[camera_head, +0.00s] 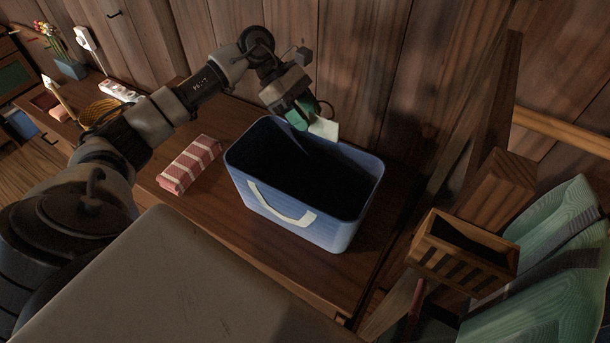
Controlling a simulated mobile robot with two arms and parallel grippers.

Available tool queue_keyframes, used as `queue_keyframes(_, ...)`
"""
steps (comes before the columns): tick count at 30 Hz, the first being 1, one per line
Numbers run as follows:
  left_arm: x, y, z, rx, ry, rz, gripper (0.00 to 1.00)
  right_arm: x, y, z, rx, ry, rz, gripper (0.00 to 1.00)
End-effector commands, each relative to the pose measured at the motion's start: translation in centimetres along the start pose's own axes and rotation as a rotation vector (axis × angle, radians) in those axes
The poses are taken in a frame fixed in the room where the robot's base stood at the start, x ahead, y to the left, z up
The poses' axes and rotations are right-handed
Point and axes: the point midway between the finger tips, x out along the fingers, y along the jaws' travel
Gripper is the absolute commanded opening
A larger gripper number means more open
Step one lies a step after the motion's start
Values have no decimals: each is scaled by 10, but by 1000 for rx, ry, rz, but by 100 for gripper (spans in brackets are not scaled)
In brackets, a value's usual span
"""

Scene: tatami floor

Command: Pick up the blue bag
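The blue bag (335,232) is an open-topped, box-shaped bag standing upright on the brown wooden cabinet top (225,215). A cream handle hangs on its near side. Its inside is dark and I cannot see what it holds. My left gripper (308,124) is at the bag's far rim, with its tips pointing down. A teal part and a pale part show at its tips. I cannot tell whether it touches the rim or whether its fingers are apart. My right gripper is not in view.
A red-and-white striped folded cloth (188,164) lies left of the bag. A power strip (118,91), a wicker basket (101,112) and a flower vase (70,69) are farther left. A wooden wall (345,55) stands close behind. A slatted wooden box (462,262) is at the right.

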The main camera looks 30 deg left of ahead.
Motion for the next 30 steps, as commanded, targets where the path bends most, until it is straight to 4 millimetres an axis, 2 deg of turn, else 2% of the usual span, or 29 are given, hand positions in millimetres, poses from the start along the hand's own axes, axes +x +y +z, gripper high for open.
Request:
queue_keyframes(1, 5, -1, 3, -3, -1, -6, 38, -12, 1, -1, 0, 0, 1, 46)
queue_keyframes(3, 14, -2, 2, -2, -2, -5, 38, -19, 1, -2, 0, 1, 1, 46)
queue_keyframes(9, 35, -1, -1, -1, 0, -2, 38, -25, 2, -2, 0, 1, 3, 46)
queue_keyframes(15, 37, -1, -2, 0, 1, -1, 38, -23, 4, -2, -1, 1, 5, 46)
queue_keyframes(16, 37, -1, -2, 0, 1, -1, 37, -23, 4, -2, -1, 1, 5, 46)
queue_keyframes(23, 37, -1, -2, 0, 0, -1, 1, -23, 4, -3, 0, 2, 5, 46)
queue_keyframes(30, 36, -1, -1, 0, 0, -1, 0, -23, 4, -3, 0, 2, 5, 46)
